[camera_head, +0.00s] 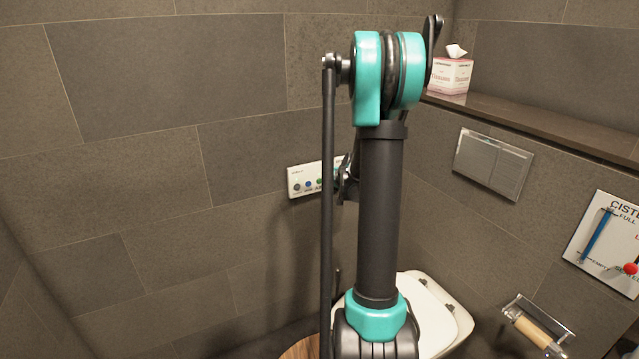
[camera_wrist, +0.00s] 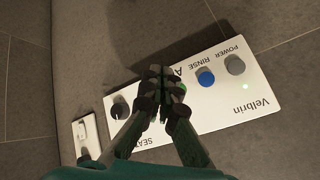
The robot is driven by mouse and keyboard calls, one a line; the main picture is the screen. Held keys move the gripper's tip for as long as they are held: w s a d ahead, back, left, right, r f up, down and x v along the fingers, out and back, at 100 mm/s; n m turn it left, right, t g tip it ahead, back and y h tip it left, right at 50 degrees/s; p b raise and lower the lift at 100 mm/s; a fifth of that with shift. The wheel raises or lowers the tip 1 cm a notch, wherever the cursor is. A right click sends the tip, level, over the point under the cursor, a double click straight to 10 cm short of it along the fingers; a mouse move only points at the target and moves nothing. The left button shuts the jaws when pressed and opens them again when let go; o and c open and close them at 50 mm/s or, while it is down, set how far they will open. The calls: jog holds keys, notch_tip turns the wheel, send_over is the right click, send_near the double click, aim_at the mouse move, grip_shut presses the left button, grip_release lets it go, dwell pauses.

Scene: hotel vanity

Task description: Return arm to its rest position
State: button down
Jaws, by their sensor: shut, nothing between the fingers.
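My gripper (camera_head: 346,184) is partly hidden behind my arm in the head view, in front of the white control panel (camera_head: 298,184) on the wall. In the wrist view my gripper's fingers (camera_wrist: 159,73) are closed together with nothing between them. They overlap the middle of the panel (camera_wrist: 215,110) and cover part of its lettering and a green button (camera_wrist: 181,87). I cannot tell whether the tips touch it. The panel reads "Velbrin" and has a grey POWER button (camera_wrist: 235,65), a blue RINSE button (camera_wrist: 206,78), a lit green dot and a dark knob (camera_wrist: 120,108).
A white switch plate (camera_wrist: 84,136) is beside the panel. A toilet (camera_head: 432,310) stands below. At right are a ledge (camera_head: 540,118) with a tissue box (camera_head: 451,76), a flush plate (camera_head: 493,164), a cistern gauge board (camera_head: 607,240) and a roll holder (camera_head: 538,325). The left wall is bare.

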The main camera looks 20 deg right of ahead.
dwell(0.4)
jog(key=s+a+f+n+g, duration=0.1)
jog(key=s+a, duration=0.3)
jog(key=s, duration=0.8)
jog(key=s+a+f+n+g, duration=0.1)
jog(key=s+a, duration=0.4)
jog(key=s, duration=0.7)
jog(key=s+a+n+g, duration=0.2)
jog(key=s+a+n, duration=0.2)
jog(key=s, duration=0.8)
jog(key=shift+a+f+g+h, duration=0.3)
jog(key=shift+a+f+h, duration=0.1)
jog(key=shift+a, duration=0.05)
dwell(2.0)
